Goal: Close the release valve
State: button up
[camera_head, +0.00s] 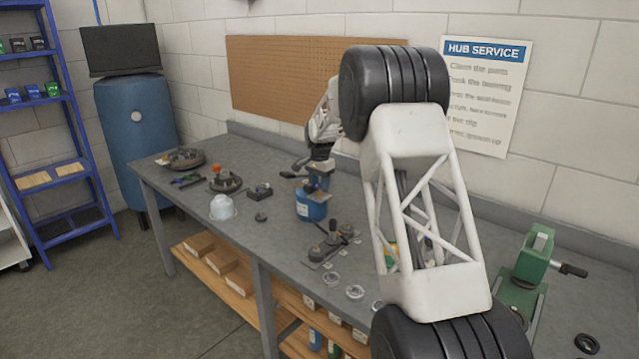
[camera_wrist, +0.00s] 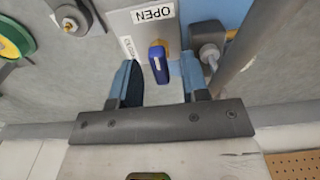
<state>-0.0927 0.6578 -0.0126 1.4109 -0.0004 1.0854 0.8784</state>
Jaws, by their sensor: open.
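In the wrist view, the release valve shows as a small blue lever (camera_wrist: 158,62) with a yellow part beside its top. My gripper (camera_wrist: 159,70) is open, with one blue-grey finger on each side of the lever. Gaps show between the lever and both fingers. In the head view, my gripper (camera_head: 318,182) is above or beside a blue canister (camera_head: 311,208) on the workbench; the lever cannot be made out there.
A grey knob-like fitting (camera_wrist: 208,55) stands close to the right finger. A green and yellow round part (camera_wrist: 15,40) is at upper left. On the bench (camera_head: 285,235) are a white dome (camera_head: 222,208), a dark fixture (camera_head: 330,243) and a green vise (camera_head: 533,258).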

jog(key=shift+c, duration=0.3)
grip_shut()
